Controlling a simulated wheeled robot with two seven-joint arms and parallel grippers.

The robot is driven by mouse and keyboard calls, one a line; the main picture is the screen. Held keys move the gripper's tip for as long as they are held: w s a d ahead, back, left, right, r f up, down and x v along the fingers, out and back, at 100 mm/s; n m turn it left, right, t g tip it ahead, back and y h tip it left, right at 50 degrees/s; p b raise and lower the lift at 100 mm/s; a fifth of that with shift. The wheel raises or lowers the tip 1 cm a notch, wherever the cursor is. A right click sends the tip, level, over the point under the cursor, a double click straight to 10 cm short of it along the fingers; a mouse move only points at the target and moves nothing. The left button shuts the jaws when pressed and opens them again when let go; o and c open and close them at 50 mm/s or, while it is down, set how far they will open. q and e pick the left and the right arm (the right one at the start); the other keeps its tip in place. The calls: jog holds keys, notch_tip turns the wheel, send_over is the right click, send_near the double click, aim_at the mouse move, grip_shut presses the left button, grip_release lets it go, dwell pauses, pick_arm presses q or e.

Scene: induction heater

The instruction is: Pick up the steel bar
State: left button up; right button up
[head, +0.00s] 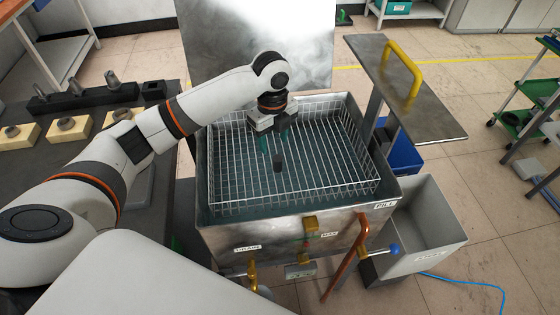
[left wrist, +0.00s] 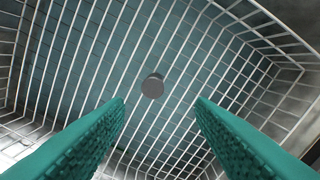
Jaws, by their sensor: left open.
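The steel bar looks like a short dark grey cylinder (head: 278,162) standing about upright in the wire basket (head: 330,192). In the left wrist view its round top end (left wrist: 153,86) shows near the middle, just beyond the fingertips. My left gripper (head: 276,143) points down over the basket, with its green fingers spread above the bar. In the left wrist view the gap between the fingers (left wrist: 161,104) is empty and roughly lined up with the bar. The bar's lower end is hard to make out. My right gripper is not in view.
The basket sits in a metal tank (head: 300,240) with teal liquid under the wires. A raised lid (head: 255,45) stands behind, and a plate with a yellow handle (head: 404,72) is at right. A grey bin (head: 428,222) stands beside the tank. A dark bench (head: 85,104) holds several parts at left.

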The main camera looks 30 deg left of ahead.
aim_at(277, 158)
pick_arm(q)
notch_tip(277, 158, down, 3)
jog(key=shift+r, duration=0.1)
jog(key=f, duration=0.3)
jog(key=shift+w+d+f, duration=0.2)
jog(key=shift+d+f, duration=0.05)
jog(key=shift+d, duration=0.05)
notch_tip(277, 158, down, 2)
jog(key=shift+w+f+p, duration=0.1)
jog(key=shift+p, duration=0.2)
jog(key=shift+f, duration=0.35)
jog(key=shift+c, duration=0.3)
grip_shut()
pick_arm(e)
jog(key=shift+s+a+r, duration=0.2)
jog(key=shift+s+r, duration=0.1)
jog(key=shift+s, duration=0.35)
